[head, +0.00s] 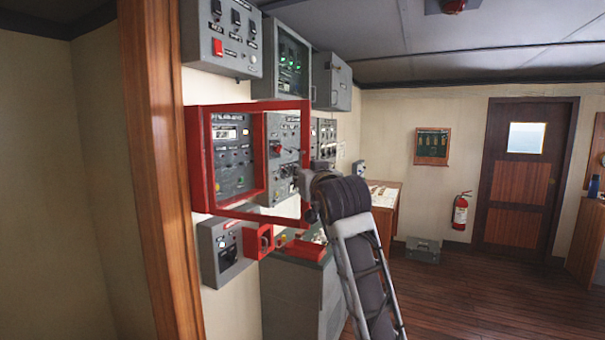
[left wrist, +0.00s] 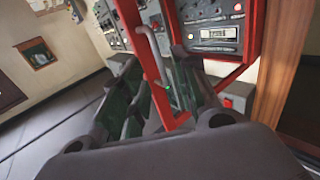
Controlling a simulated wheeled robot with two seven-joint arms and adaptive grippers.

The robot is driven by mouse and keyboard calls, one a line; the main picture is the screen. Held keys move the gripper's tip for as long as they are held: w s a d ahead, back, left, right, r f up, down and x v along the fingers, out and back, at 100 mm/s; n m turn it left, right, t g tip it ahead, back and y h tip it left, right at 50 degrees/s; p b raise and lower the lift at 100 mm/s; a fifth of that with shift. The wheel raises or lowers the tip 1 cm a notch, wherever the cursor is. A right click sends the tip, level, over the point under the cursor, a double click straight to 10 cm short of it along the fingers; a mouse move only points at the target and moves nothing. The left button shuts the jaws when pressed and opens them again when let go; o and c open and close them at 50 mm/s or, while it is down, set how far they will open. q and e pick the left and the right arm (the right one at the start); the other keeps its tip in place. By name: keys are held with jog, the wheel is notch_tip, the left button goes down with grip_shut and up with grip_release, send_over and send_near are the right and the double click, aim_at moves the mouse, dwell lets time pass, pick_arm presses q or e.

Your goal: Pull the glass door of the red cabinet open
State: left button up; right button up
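The red cabinet (head: 196,165) is on the wall at the left in the head view, with gauges and a lit display inside. Its red-framed glass door (head: 306,130) stands swung out from the cabinet, hinged at the left. In the left wrist view, the door's red frame (left wrist: 133,40) and grey bar handle (left wrist: 153,48) show between my fingers. My left gripper (head: 307,190) is at the door's free edge. Its fingers, also in the left wrist view (left wrist: 160,85), look apart on either side of the frame and handle; I see no clear grip. My right gripper is out of view.
A wooden post (head: 160,170) stands close at the left. Grey control boxes (head: 228,35) hang above the cabinet, and another box (head: 220,248) is below it. A grey console (head: 295,295) stands beneath.

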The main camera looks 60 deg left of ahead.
pick_arm(q)
jog(key=shift+v, duration=2.8)
